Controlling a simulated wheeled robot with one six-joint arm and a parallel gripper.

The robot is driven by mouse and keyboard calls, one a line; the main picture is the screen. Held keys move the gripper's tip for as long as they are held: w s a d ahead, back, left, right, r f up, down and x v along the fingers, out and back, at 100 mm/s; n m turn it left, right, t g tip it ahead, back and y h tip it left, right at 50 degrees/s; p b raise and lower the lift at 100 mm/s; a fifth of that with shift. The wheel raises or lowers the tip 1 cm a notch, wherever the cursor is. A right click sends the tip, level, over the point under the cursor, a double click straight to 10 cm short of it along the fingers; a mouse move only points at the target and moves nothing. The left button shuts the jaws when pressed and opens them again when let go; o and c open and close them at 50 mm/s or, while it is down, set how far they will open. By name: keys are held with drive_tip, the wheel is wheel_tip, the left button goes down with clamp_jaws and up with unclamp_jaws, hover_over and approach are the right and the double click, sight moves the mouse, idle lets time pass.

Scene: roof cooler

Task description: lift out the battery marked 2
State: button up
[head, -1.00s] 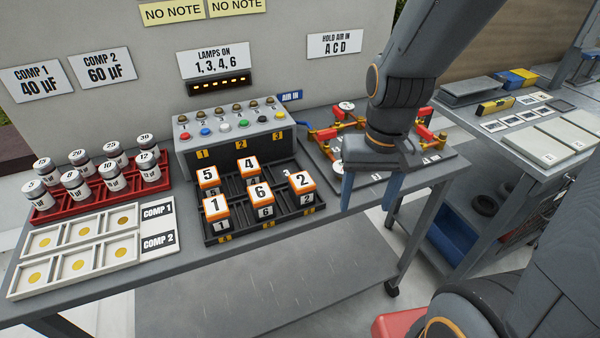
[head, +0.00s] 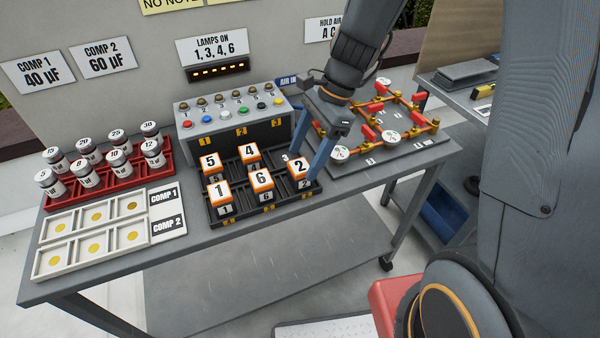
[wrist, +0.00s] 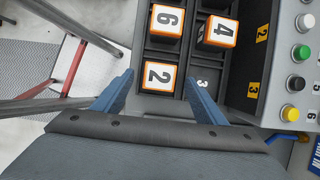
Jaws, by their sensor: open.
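The battery marked 2 (head: 299,165) is a white block with an orange-edged top, standing in the front right slot of the black battery rack (head: 281,215). In the wrist view battery 2 (wrist: 159,76) lies ahead of my gripper and between the lines of its fingers. My gripper (head: 311,160) has two blue fingers, spread apart and empty. In the wrist view the fingers (wrist: 160,98) reach toward either side of battery 2. I cannot tell how far above it the tips are.
Batteries marked 6 (head: 262,180), 4 (head: 249,153), 1 (head: 217,191) and 5 (head: 209,161) stand in the same rack. The slot marked 3 (wrist: 202,83) beside battery 2 is empty. The button box (head: 232,117) stands behind; the pipe board (head: 385,140) lies to the right.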

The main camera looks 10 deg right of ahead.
sight(301, 165)
drive_tip(key=shift+p+x, duration=0.35)
drive_tip(key=shift+x, duration=1.7)
drive_tip(key=c, duration=1.4)
